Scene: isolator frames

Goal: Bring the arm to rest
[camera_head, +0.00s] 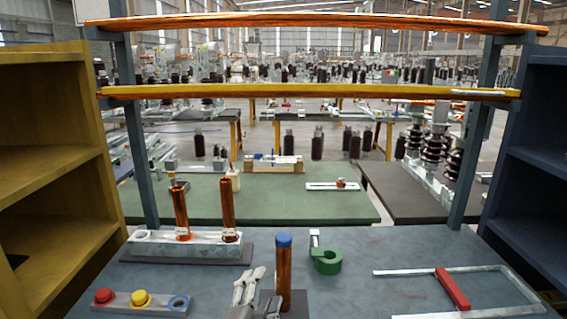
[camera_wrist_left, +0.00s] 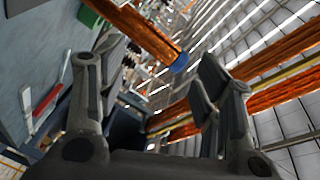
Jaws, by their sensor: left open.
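My left gripper (camera_head: 249,287) shows at the bottom middle of the head view, just left of a copper-coloured post with a blue cap (camera_head: 284,268). In the left wrist view its two grey fingers (camera_wrist_left: 150,95) stand wide apart with nothing held between them. The blue-capped post (camera_wrist_left: 145,32) also shows there, slanting beyond the fingers; whether it touches the gripper cannot be told. The lower arm is cut off by the frame edge. My right gripper is not in view.
A green clamp (camera_head: 326,260) and a red-handled frame (camera_head: 453,288) lie right. Shelves flank the table; orange and yellow bars (camera_head: 310,91) cross above.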

